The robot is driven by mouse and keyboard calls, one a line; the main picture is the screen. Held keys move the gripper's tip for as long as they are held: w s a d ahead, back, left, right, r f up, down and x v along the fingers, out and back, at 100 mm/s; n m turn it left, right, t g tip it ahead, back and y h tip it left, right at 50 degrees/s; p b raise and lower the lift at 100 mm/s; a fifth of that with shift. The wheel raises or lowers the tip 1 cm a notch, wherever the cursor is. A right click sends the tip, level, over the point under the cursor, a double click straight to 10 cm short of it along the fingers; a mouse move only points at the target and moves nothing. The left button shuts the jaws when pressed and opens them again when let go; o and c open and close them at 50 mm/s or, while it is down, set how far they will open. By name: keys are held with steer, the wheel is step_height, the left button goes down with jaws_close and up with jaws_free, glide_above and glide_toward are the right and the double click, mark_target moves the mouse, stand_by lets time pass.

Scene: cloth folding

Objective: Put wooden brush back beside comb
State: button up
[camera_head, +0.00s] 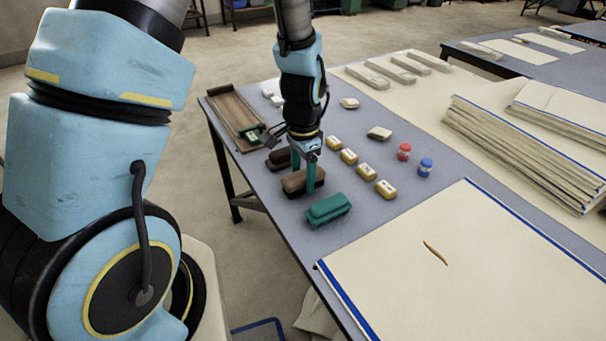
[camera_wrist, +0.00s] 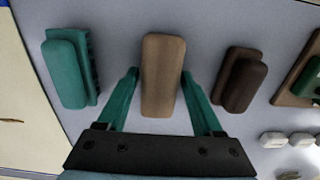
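The wooden brush (camera_head: 299,182), brown and block-shaped, is between the two teal fingers of my gripper (camera_head: 307,172). A dark brown brush (camera_head: 277,160) lies on the other side, partly behind my gripper. I cannot clearly identify a comb.
A brown wooden tray (camera_head: 232,110) with a green item (camera_head: 252,134) lies at the table's left end. Several yellow blocks (camera_head: 349,157), a red jar (camera_head: 403,152) and a blue jar (camera_head: 426,167) stand behind. A cream cloth (camera_head: 470,270) covers the near right.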

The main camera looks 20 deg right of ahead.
mark_target(303, 174)
steer(key=shift+o, duration=1)
step_height(303, 174, up, 12)
steer(key=w+a+r+n+t, duration=0.1)
steer(key=a+r+n, duration=0.1)
steer(key=a+n, duration=1.2)
steer(key=a, duration=1.1)
steer(key=shift+a+r+n+t, duration=0.15)
steer(key=shift+r+n+t, duration=0.15)
steer(key=shift+r+n, duration=0.1)
steer(key=shift+w, duration=0.15)
step_height(303, 174, up, 3)
steer(key=p, duration=0.3)
steer(key=shift+r, duration=0.1)
